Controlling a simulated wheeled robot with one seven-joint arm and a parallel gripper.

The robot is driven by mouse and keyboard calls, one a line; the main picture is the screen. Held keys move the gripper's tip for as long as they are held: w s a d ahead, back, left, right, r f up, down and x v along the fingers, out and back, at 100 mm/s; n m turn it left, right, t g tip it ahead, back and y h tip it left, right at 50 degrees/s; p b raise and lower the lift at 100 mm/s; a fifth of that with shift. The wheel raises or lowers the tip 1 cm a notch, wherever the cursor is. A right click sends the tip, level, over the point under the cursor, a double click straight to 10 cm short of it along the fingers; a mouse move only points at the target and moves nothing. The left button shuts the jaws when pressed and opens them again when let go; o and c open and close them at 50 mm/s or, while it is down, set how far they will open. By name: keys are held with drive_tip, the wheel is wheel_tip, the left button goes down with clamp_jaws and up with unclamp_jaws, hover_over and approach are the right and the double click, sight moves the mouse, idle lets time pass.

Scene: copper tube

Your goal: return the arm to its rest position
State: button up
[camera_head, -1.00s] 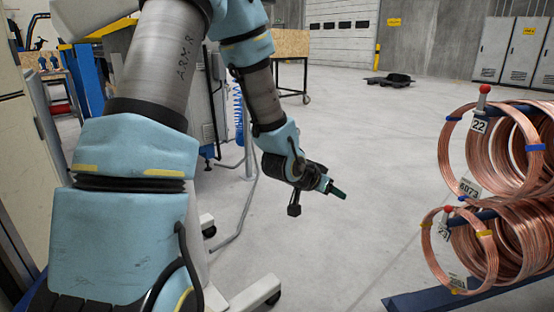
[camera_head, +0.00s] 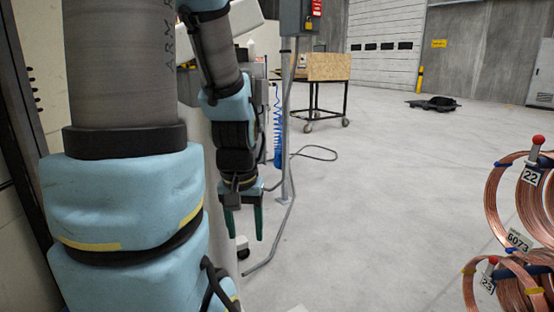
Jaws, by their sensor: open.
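My arm, in blue covers and grey metal links, fills the left side of the head view. Its far part hangs down in the left middle of the picture. My gripper (camera_head: 244,222) points downward, with two green fingers spread apart and nothing between them. It hangs in the air left of the picture's middle, well away from the copper coils (camera_head: 520,225) at the right edge.
The coils hang on a rack with red-knobbed arms tagged 22 and 23. A grey post (camera_head: 287,120) with a blue coiled hose (camera_head: 278,130) stands behind my gripper. A wheeled wooden-topped cart (camera_head: 325,70) is farther back. The middle floor (camera_head: 390,190) is clear.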

wheel_tip(320, 180, up, 22)
drive_tip(key=p, duration=2)
drive_tip(key=shift+f, duration=0.15)
